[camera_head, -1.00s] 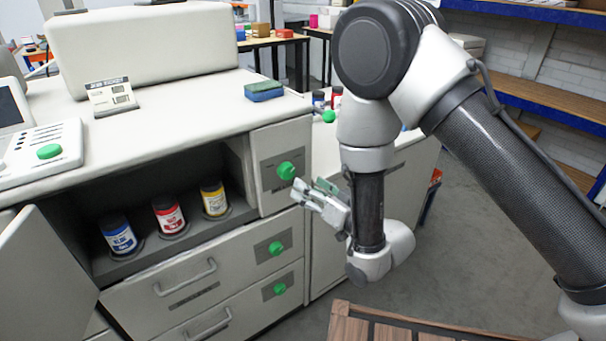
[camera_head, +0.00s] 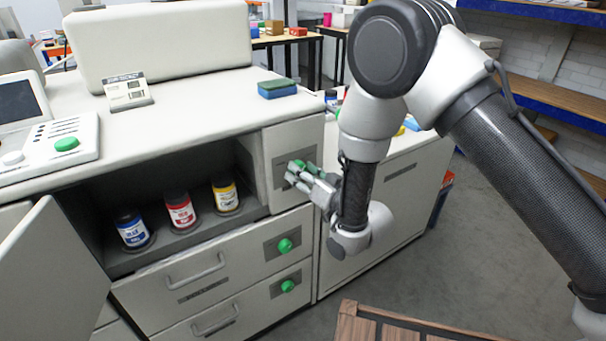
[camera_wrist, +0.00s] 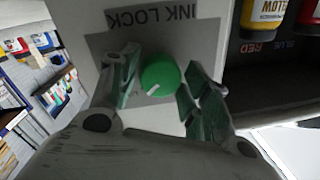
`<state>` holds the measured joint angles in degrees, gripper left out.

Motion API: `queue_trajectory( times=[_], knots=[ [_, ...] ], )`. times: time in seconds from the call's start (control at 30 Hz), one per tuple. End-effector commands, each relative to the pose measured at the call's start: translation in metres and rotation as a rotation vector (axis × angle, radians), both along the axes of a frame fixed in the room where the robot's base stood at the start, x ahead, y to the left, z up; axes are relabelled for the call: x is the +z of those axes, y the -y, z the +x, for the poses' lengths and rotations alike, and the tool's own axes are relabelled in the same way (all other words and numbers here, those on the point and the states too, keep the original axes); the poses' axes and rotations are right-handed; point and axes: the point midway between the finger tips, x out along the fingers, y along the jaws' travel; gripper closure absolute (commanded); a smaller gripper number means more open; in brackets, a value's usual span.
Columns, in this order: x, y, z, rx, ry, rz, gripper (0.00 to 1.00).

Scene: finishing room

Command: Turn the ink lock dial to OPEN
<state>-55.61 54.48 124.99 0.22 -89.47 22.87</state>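The ink lock dial (camera_wrist: 162,76) is a round green knob with a white pointer mark, on a grey plate (camera_wrist: 205,35) lettered INK LOCK, which shows upside down in the wrist view. In the head view the dial (camera_head: 299,164) is partly hidden behind my gripper (camera_head: 292,173). In the wrist view my gripper (camera_wrist: 160,85) is open, with one finger on each side of the dial. A small gap shows on the left; whether the right finger touches the dial I cannot tell. The OPEN label cannot be made out.
The open ink compartment left of the dial holds blue (camera_head: 132,230), red (camera_head: 180,212) and yellow (camera_head: 225,195) bottles. Two drawers below have green knobs (camera_head: 285,246). A sponge (camera_head: 277,88) lies on the cabinet top. A wooden crate (camera_head: 385,325) stands in front.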

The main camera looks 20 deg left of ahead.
Motion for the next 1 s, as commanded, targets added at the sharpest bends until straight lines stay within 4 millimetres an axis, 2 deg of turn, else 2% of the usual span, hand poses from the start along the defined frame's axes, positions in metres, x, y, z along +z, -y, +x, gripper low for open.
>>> queue_trajectory(
  times=[0.03,0.1,0.13,0.57,1.0],
  knots=[
    [0.0000,0.0001,-0.0001,0.000,0.000,0.000,0.68],
    [0.0000,0.0001,-0.0001,0.000,0.000,0.000,0.81],
    [0.0000,0.0001,-0.0001,0.000,0.000,0.000,0.83],
    [0.0002,0.0005,0.0000,-0.001,0.062,-0.053,0.83],
    [0.0014,0.0008,0.0005,-0.001,0.341,-0.293,0.83]
  ],
)
